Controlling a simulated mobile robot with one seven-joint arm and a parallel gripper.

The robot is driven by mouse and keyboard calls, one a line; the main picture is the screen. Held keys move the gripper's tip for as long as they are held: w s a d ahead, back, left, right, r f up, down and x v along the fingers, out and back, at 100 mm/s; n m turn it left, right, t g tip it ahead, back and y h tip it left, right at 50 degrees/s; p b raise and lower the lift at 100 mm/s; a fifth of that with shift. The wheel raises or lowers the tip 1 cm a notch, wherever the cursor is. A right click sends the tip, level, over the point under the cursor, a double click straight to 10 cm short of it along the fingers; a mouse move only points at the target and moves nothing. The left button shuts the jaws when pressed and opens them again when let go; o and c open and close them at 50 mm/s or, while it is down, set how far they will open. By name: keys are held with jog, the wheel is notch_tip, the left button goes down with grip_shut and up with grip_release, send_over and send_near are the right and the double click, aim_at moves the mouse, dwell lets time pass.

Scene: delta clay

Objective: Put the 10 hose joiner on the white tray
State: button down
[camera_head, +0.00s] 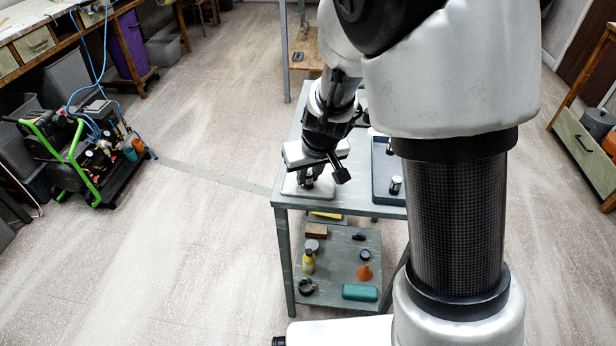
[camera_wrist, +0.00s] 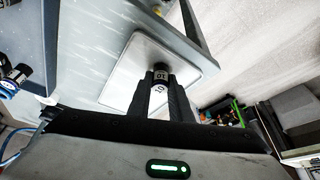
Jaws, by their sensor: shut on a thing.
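The 10 hose joiner (camera_wrist: 161,75) is a dark cylinder with a white band, and "10" is printed on it. My gripper (camera_wrist: 160,84) is shut on it, with one finger on each side. In the wrist view the joiner is in front of the white tray (camera_wrist: 122,72), a pale square with rounded corners. In the head view my gripper (camera_head: 315,174) is low over the white tray (camera_head: 291,189) at the table's near left corner. My wrist hides part of the tray there. I cannot tell whether the joiner touches the tray.
A dark tray (camera_head: 381,190) on the right of the table (camera_head: 360,209) holds another dark-and-white joiner (camera_head: 395,184). My arm hides much of the tabletop. The lower shelf holds a yellow bottle (camera_head: 308,262), an orange funnel (camera_head: 364,272) and a teal case (camera_head: 360,292).

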jog(key=shift+f, duration=0.1)
jog(key=c, duration=1.6)
grip_release()
